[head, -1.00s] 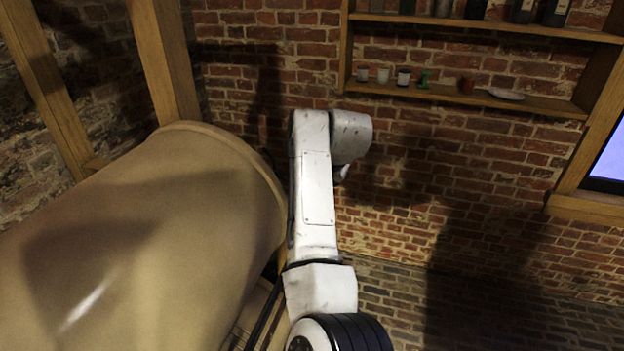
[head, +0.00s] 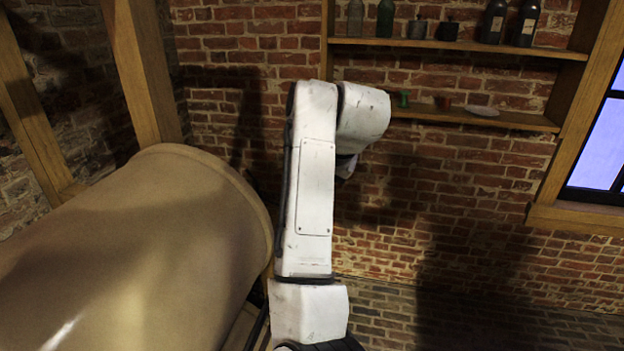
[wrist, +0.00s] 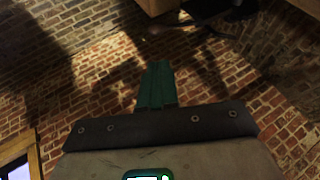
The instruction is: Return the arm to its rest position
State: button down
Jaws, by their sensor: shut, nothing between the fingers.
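My white arm rises through the middle of the head view, with its upper part bent over to the right near the shelf. My gripper is not visible in the head view. In the wrist view my gripper (wrist: 157,85) shows as dark green fingers closed together, with nothing between them. The fingers point toward brick, with no object touching them.
A large tan barrel-shaped vessel (head: 120,240) lies close on the left of my arm. Wooden shelves (head: 460,50) with bottles and small pots hang on the brick wall behind. Wooden posts (head: 145,75) stand at left and a window (head: 597,145) is at right. The lower right floor is clear.

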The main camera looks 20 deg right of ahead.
jog(key=s+d+f+n+g+h, duration=0.15)
jog(key=s+d+f, duration=0.35)
jog(key=s+f, duration=0.6)
jog(key=s+d+f+n+g+h, duration=0.15)
jog(key=s+d+f, duration=0.25)
jog(key=s+f, duration=0.65)
jog(key=s+a+f+n+g, duration=0.1)
jog(key=s+f, duration=0.5)
jog(key=s, duration=0.6)
jog(key=s+a+f+n+g+y, duration=0.1)
jog(key=s+a+f+n+g, duration=0.1)
jog(key=s+f, duration=0.5)
jog(key=s+a, duration=0.1)
jog(key=s, duration=0.4)
jog(key=shift+n+y, duration=0.3)
jog(key=shift+n, duration=0.1)
jog(key=shift+a, duration=0.25)
